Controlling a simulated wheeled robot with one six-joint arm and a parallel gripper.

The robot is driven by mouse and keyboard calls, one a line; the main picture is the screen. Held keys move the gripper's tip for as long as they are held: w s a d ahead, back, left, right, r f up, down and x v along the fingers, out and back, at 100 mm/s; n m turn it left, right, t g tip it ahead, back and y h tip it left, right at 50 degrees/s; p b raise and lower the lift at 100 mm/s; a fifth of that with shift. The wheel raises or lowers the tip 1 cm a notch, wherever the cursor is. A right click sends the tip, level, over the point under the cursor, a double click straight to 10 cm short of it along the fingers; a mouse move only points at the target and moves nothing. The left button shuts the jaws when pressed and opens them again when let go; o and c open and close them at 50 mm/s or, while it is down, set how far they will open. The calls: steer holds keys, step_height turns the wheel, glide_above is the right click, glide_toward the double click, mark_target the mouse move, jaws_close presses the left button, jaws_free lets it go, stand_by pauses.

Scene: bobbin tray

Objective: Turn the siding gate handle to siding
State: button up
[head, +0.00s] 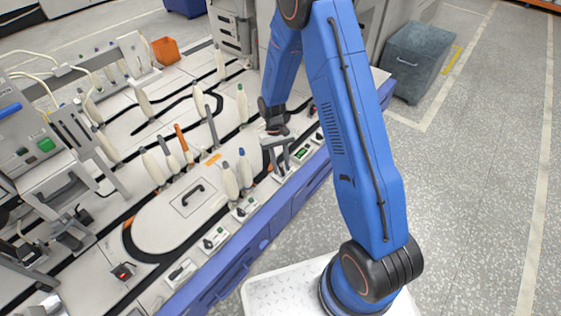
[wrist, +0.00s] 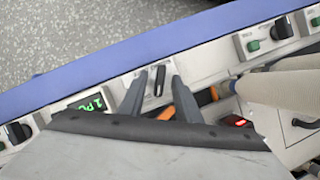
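My gripper (wrist: 158,85) is open in the wrist view, its two grey fingers spread over the front control strip. A slim black handle (wrist: 159,79) on a pale plate shows between the fingertips, with a gap on each side. It points nearly straight up in that view. Its label is not readable, so I cannot tell for certain that it is the siding gate handle. In the head view my gripper (head: 277,160) reaches down over the strip at the bench's front edge, and the handle under it is hard to make out.
A green-lit display (wrist: 93,104) and a dark knob (wrist: 18,132) sit left of my gripper. A control box with green buttons (wrist: 283,28) is to the right. Pale bobbins (head: 230,181) stand close by on the bench. A grey bin (head: 416,62) stands on the floor.

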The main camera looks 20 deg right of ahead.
steer(key=v, duration=1.7)
steer(key=shift+r, duration=0.25)
steer(key=s+d+r+t, duration=0.2)
steer(key=s+r, duration=0.5)
steer(key=r, duration=0.2)
steer(key=s+d+r+t, duration=0.2)
steer(key=s+d+r, duration=0.1)
steer(key=s+r, duration=0.55)
steer(key=s+d+r+t, duration=0.1)
steer(key=s+r+t, duration=0.1)
steer(key=s, duration=0.8)
steer(key=s+d+r+m+t, duration=0.1)
steer(key=s+d+r+t, duration=0.1)
steer(key=s, duration=0.8)
step_height(320, 180, up, 2)
steer(key=shift+s+r+t, duration=0.2)
steer(key=shift+t, duration=0.5)
